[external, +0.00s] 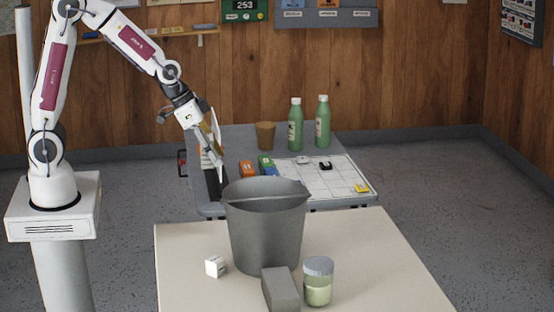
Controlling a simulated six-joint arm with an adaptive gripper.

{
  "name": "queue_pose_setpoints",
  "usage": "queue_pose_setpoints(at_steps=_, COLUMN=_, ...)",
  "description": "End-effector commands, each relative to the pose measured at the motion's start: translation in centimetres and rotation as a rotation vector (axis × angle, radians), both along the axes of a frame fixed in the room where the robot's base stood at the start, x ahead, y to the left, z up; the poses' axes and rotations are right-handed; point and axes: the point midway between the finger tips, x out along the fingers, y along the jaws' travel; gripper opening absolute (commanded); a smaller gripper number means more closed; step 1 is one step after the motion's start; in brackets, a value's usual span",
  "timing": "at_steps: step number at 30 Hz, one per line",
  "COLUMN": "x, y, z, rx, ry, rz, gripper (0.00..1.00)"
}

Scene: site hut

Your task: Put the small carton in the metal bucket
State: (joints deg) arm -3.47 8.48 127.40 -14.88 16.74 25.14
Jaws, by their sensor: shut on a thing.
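The metal bucket (265,235) is a grey, open-topped pail standing upright on the pale front table. Its handle lies across the mouth. My gripper (213,146) is to the left of the bucket and higher in the picture, pointing down over the left end of the rear table. It is shut on a narrow tan and whitish thing, which I take to be the small carton (208,136). The carton is small in view and partly hidden by the fingers, so its full shape is unclear. It is apart from the bucket.
A white cube (215,267), a grey block (281,289) and a lidded jar (318,282) stand around the bucket. The rear table (228,136) holds two green bottles (296,126), a brown cup (265,136) and a white gridded sheet (335,183). The front table's right side is clear.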

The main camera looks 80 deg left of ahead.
Motion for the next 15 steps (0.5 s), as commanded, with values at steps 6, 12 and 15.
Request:
queue_pose_setpoints(at_steps=6, x=0.5, y=-0.2, z=2.1, rx=-0.011, ry=-0.007, rz=-0.068, gripper=0.23)
queue_pose_setpoints(at_steps=12, x=0.8, y=-0.6, z=3.5, rx=-0.021, ry=-0.015, rz=-0.117, gripper=0.23)
queue_pose_setpoints(at_steps=15, x=0.9, y=-0.7, z=4.1, rx=-0.024, ry=-0.022, rz=-0.138, gripper=0.23)
